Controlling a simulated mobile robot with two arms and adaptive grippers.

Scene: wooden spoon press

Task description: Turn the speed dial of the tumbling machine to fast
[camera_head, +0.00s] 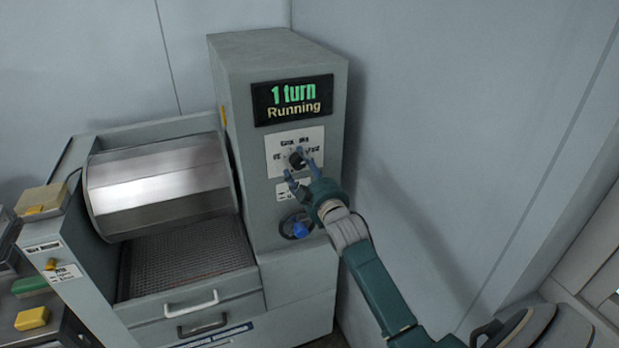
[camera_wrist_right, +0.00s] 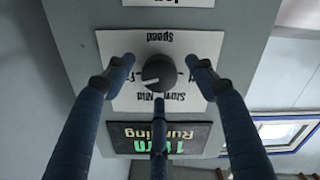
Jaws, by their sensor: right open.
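The tumbling machine (camera_head: 220,110) stands against the wall, its metal drum (camera_head: 158,182) at the left. The black round speed dial (camera_head: 296,158) sits on a white label plate on the control column, under the display. In the right wrist view, the dial (camera_wrist_right: 160,70) shows upside down with a pale mark near its lower edge; I cannot surely tell which label it points to. My right gripper (camera_head: 301,176) is open, its fingers spread around the dial. In the wrist view its three fingers (camera_wrist_right: 159,76) look apart from the dial. My left gripper is out of view.
The display (camera_head: 293,100) reads "1 turn Running". A blue knob (camera_head: 300,228) sits lower on the column, close beneath my right gripper. Drawers with handles (camera_head: 191,302) are below the drum. Yellow and green blocks lie at the far left. Wall space to the column's right is clear.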

